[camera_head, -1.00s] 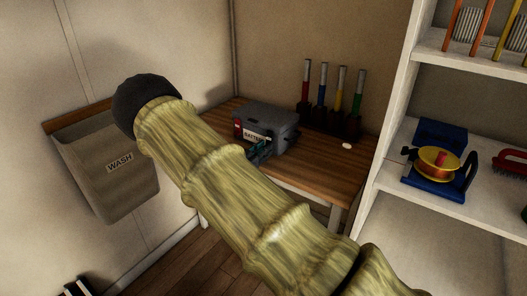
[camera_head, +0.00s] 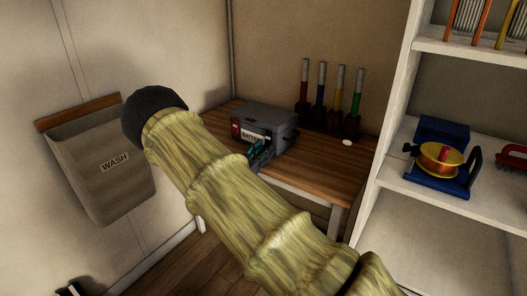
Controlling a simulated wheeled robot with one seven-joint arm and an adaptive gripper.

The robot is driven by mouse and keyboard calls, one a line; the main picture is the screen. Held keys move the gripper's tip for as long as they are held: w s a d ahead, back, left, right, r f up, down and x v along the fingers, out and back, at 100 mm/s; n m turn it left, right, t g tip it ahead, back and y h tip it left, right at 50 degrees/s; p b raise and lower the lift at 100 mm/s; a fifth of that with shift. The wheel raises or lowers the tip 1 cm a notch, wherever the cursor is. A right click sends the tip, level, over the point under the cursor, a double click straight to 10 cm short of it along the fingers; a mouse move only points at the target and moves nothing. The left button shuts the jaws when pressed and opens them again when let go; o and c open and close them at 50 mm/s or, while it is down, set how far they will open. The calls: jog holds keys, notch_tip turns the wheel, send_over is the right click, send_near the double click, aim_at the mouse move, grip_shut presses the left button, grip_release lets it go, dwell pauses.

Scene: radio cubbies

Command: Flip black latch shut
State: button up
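A grey box with a label reading "BATTE…" (camera_head: 277,120) sits on the wooden desk, with a lid that appears closed. A small red part (camera_head: 235,129) shows at the left of its front. I cannot make out the black latch; it is too small, dark or hidden. A small teal and dark piece at the box's front, probably the tip of my gripper (camera_head: 262,153), shows past my yellow-green arm. My arm hides the rest of it. I cannot tell whether it is open or shut, or whether it touches the box.
The desk (camera_head: 330,170) has upright coloured-handled tools (camera_head: 338,92) behind the box and a small white object (camera_head: 347,142) at right. A grey WASH bin (camera_head: 105,175) hangs at left. White shelves (camera_head: 440,200) stand close on the right, holding a blue-and-yellow reel (camera_head: 438,157).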

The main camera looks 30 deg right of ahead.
jog(key=shift+a, duration=0.1)
jog(key=v, duration=1.2)
jog(key=shift+f, duration=0.15)
dwell(0.4)
